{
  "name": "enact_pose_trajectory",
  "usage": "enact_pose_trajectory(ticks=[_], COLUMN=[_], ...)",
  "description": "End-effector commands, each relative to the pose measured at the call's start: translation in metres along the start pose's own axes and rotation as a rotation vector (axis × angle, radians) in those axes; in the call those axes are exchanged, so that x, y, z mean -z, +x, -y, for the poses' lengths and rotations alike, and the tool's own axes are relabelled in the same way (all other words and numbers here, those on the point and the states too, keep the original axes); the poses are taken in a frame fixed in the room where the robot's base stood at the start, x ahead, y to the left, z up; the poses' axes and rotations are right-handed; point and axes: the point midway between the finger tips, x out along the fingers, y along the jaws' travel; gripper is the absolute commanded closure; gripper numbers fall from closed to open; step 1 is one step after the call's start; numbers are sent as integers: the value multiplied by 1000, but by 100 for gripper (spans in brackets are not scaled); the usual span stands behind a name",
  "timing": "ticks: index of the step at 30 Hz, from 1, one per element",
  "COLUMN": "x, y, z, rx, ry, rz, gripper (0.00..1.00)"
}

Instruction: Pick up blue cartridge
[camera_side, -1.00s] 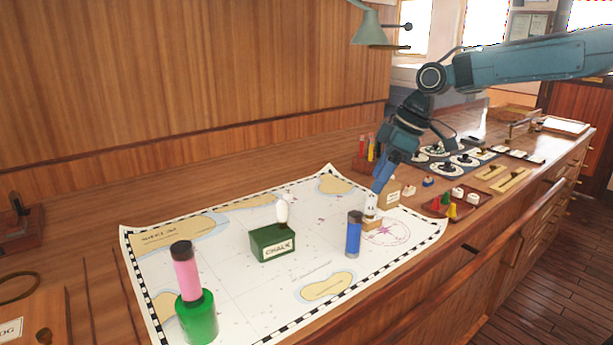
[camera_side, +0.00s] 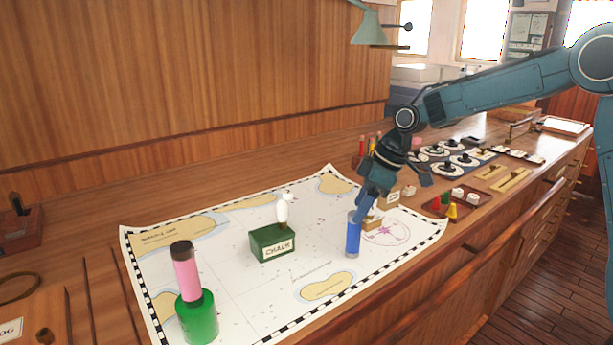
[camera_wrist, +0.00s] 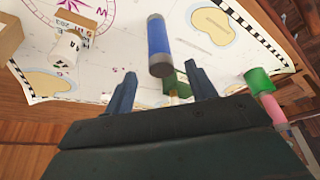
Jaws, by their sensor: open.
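The blue cartridge (camera_side: 353,236) stands upright on the chart, with its top hidden behind my gripper in the side view. In the wrist view the blue cartridge (camera_wrist: 159,45) shows a blue body with grey ends, beyond and between my two fingers. My gripper (camera_side: 364,209) is tilted down over the cartridge's top from the right. In the wrist view my gripper (camera_wrist: 163,82) is open, with nothing held between its fingers. The side view does not show whether the fingers flank the cartridge.
The chart (camera_side: 235,290) lies on the wooden counter. A green chalk box (camera_side: 272,244) with a white piece stands left of the cartridge. A green cylinder (camera_side: 197,318) bears a pink cartridge (camera_side: 186,275). A small tan block (camera_side: 373,223) stands close right. A tray (camera_side: 433,206) holds coloured pieces.

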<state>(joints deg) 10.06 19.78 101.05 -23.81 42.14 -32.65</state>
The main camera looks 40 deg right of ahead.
Motion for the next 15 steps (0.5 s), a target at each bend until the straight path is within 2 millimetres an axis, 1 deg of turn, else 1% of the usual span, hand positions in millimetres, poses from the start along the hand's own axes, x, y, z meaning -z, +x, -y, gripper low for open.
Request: enact_pose_trajectory(ticks=[3, 11, 15], x=[0, 0, -2], y=[7, 10, 18], z=[0, 0, 1], rx=[0, 0, 2], ry=[-1, 0, 1], rz=[0, 0, 2], gripper=[44, 44, 44])
